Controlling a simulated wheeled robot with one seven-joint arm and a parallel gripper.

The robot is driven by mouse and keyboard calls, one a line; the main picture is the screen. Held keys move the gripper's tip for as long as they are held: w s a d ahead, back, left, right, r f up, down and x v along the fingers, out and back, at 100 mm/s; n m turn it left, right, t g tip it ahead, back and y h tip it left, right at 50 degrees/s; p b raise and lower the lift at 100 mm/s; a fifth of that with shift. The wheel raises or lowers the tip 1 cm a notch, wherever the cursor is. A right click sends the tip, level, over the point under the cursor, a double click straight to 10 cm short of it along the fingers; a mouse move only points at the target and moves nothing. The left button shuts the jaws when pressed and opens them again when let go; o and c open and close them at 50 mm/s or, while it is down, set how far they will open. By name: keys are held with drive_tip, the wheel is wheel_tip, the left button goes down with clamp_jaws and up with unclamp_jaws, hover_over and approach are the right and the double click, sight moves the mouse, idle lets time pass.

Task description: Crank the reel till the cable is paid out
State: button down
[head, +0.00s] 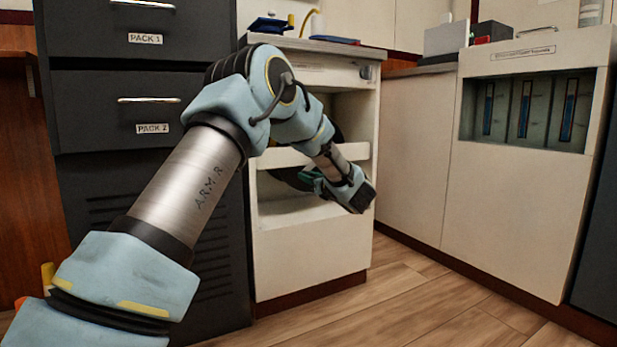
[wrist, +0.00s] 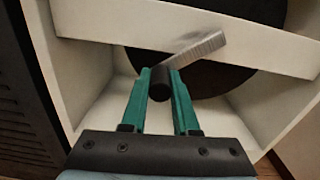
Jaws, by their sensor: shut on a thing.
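The reel (wrist: 232,78) is a large black disc inside an open white cabinet bay (head: 290,283), partly hidden behind a white crossbar. In the head view my arm covers most of it. A grey crank arm (wrist: 200,47) runs across the crossbar, from the upper right down to a black round handle knob (wrist: 159,86). My gripper (wrist: 160,74) has its green fingers on both sides of the knob and is shut on it. In the head view my gripper (head: 310,176) reaches into the bay at crossbar height. I cannot make out any cable.
The white crossbar (head: 355,152) spans the bay front. Dark drawers labelled PACK 1 and PACK 2 (head: 152,128) stand close on the left. On the right, a pale cabinet has a recess with blue-marked panels (head: 525,108). The wooden floor (head: 420,290) in front is clear.

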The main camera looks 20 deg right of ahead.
drive_tip(key=c, duration=0.7)
unclamp_jaws()
drive_tip(key=s+p, duration=0.1)
drive_tip(key=s, duration=0.2)
drive_tip(key=s+d+p, duration=0.1)
drive_tip(key=s+p, duration=0.1)
drive_tip(key=s, duration=0.2)
drive_tip(key=s+p, duration=0.1)
drive_tip(key=s, duration=0.2)
drive_tip(key=shift+s+d, duration=0.2)
drive_tip(key=shift+s, duration=0.15)
